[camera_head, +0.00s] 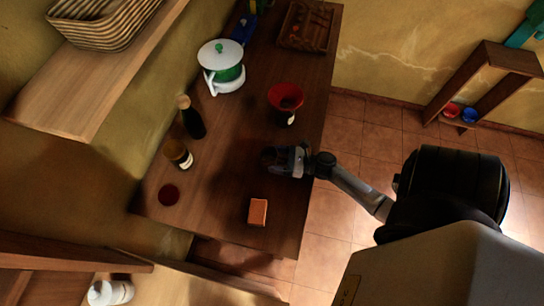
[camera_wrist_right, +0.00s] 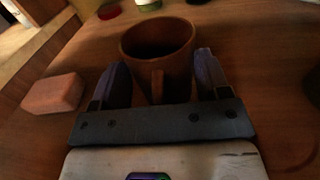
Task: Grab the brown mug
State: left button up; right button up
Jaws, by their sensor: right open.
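The brown mug (camera_wrist_right: 158,38) stands upright on the wooden counter in the right wrist view, its handle turned toward my right gripper. My right gripper (camera_wrist_right: 161,60) is open, with one finger on each side of the handle and the near part of the mug. I cannot tell whether the fingers touch the mug. In the head view my right gripper (camera_head: 272,157) is low over the counter's right part. The mug cannot be clearly told apart from the dark gripper there. My left gripper is not in view.
On the counter (camera_head: 225,180) are an orange-brown block (camera_head: 258,212), a red bowl (camera_head: 286,92), a dark bottle (camera_head: 193,120), a labelled jar (camera_head: 178,153), a dark red disc (camera_head: 168,195) and a white-lidded pot (camera_head: 220,56). A tray (camera_head: 305,45) lies at the far end.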

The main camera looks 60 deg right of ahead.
jog(key=c, duration=0.8)
jog(key=shift+r, duration=0.1)
jog(key=shift+c, duration=0.2)
